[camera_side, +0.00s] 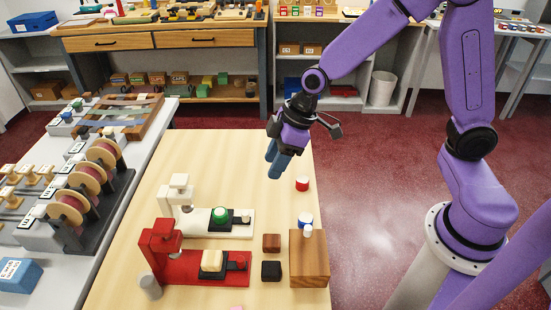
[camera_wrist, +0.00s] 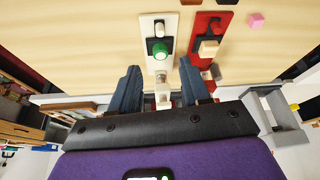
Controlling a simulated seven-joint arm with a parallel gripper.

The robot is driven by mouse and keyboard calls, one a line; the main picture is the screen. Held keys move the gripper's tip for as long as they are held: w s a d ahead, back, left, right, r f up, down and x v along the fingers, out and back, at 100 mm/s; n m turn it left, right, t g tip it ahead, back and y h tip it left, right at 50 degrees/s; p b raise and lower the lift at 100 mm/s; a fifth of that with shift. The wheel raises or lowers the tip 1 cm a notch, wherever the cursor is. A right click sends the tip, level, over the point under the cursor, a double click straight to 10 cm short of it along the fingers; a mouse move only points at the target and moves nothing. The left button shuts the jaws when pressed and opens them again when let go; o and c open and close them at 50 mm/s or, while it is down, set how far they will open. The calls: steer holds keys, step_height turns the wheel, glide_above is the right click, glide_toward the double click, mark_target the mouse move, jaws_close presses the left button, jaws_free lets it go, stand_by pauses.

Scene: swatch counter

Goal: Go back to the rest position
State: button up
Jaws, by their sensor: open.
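My gripper (camera_side: 278,163) hangs above the far right part of the wooden table (camera_side: 235,160), well clear of its surface. Its blue fingers are apart with nothing between them; they show in the wrist view (camera_wrist: 158,90) too. Below and nearer the side camera are a white stand (camera_side: 185,212) with a green round piece (camera_side: 221,213) on a black plate, and a red stand (camera_side: 165,250) with a cream block (camera_side: 212,260) on a black plate. In the wrist view the green piece (camera_wrist: 160,50) and cream block (camera_wrist: 208,48) lie beyond the fingertips.
A wooden block (camera_side: 309,265), a brown cube (camera_side: 271,243), a black cube (camera_side: 271,270), a red-and-white cylinder (camera_side: 302,184) and a blue-and-white piece (camera_side: 305,219) stand at the table's right. A grey cylinder (camera_side: 150,286) stands front left. The table's far left is clear.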

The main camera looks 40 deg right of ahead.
steer(key=s+d+r+h, duration=0.1)
steer(key=s+d, duration=0.2)
steer(key=s, duration=0.4)
steer(key=s+d+r+n+g+h, duration=0.1)
steer(key=s+d+r, duration=0.1)
steer(key=s, duration=0.5)
steer(key=s+d+r+g+h, duration=0.1)
steer(key=s+d, duration=0.3)
steer(key=s, duration=0.4)
steer(key=shift+r+n, duration=0.4)
steer(key=shift+r, duration=0.2)
